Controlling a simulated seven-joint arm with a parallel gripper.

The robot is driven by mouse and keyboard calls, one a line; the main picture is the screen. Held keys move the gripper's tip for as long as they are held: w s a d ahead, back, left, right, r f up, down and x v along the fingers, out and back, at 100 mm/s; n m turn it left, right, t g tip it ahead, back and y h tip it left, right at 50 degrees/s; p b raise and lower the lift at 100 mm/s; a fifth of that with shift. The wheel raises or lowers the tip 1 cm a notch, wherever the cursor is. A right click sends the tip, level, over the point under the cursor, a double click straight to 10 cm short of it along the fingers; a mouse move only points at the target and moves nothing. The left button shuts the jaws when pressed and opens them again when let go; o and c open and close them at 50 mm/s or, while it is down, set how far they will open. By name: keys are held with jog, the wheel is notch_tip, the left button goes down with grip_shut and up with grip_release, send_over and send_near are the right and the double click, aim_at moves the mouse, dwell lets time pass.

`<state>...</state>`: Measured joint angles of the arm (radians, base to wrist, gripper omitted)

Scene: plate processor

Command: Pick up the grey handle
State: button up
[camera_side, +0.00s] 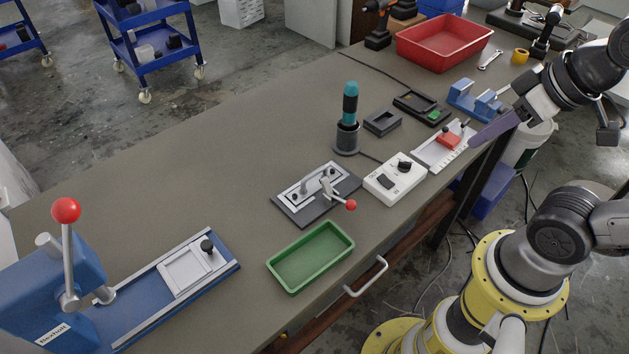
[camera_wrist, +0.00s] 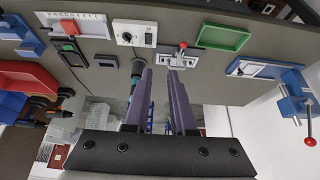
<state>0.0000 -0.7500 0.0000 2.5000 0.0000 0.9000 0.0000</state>
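A grey arched handle (camera_side: 318,180) stands on a pale plate (camera_side: 295,196) in a dark fixture (camera_side: 288,212) at mid-bench in the side view. A lever clamp with a red ball (camera_side: 350,205) is at the fixture's near edge. The fixture also shows in the wrist view (camera_wrist: 191,64), partly covered by a finger; the handle is too small to make out clearly there. My gripper (camera_side: 490,133) is at the bench's right edge in the side view, well away from the handle. In the wrist view my gripper (camera_wrist: 160,73) has its purple fingers apart with nothing between them.
A green tray (camera_side: 310,257) lies in front of the fixture. A blue press (camera_side: 60,290) is at left.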

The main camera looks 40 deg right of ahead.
jog(key=w+r+m, duration=0.4)
jog(key=r+m, duration=0.1)
jog(key=m, duration=0.2)
jog(key=m+g, duration=0.8)
jog(key=m, duration=0.3)
send_over(312, 174)
jog(key=w, duration=0.1)
jog(key=w+x, duration=0.1)
jog(key=x, duration=0.7)
jog(key=w+x, duration=0.2)
jog(key=x, duration=0.7)
jog(key=w+f+x, duration=0.1)
jog(key=w+x, duration=0.1)
jog(key=x, duration=0.7)
jog(key=shift+w+d, duration=0.2)
jog(key=shift+a+x, duration=0.1)
jog(key=shift+x, duration=1.45)
jog(key=shift+a+x, duration=0.15)
jog(key=shift+x, duration=1.35)
jog(key=shift+w, duration=0.2)
grip_shut()
